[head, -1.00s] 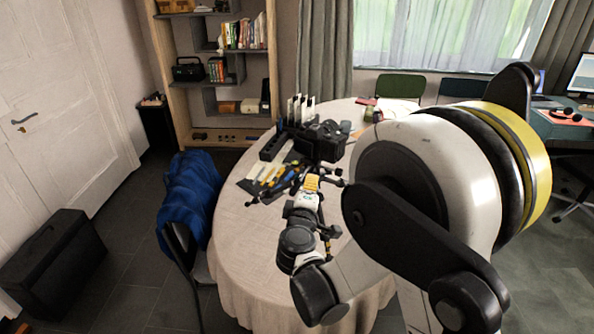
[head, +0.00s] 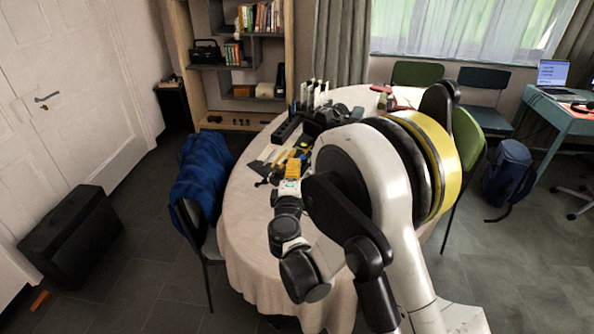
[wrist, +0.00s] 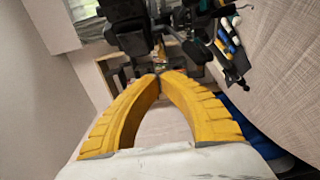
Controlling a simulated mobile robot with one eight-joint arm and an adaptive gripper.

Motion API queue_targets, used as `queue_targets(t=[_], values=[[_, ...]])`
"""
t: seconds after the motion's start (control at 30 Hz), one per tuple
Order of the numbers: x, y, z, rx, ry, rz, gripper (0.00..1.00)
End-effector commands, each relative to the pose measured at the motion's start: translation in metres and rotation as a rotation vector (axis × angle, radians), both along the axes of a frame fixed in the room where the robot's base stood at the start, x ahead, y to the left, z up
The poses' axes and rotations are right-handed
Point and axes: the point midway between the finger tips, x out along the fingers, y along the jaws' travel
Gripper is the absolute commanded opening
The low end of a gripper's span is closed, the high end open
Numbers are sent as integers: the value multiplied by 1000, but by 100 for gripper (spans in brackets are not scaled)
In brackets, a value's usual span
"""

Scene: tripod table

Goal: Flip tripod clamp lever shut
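A black tripod with camera gear (head: 326,116) is on the round table (head: 250,215), behind my gripper (head: 292,168) and partly covered by my arm in the head view. In the wrist view its dark body (wrist: 130,32) is at the top, left of centre. A black lever-like part (wrist: 193,52) slants down to the right beside it; I cannot tell for certain that it is the clamp lever, or whether it is open or shut. The yellow fingers of my gripper (wrist: 160,75) meet at their tips, with nothing visible between them. I cannot tell whether the tips touch the tripod.
A dark mat with yellow, blue and white tools (wrist: 226,40) lies on the table right of the fingers in the wrist view. A black holder with upright white cards (head: 290,128) stands behind. A chair with a blue jacket (head: 203,178) is close to the table's left edge.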

Motion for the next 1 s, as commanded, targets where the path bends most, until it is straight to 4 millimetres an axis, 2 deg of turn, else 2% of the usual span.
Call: queue_targets(t=[0.1, 0.3, 0.4, 0.6, 1.0], values=[[27, -1, -3, 0, 0, -2, 0], [68, -1, -2, 0, 0, -2, 0], [59, -19, -2, 0, 1, -2, 0], [52, -35, -1, 0, 1, 0, 0], [51, -38, 0, 0, 1, 1, 0]])
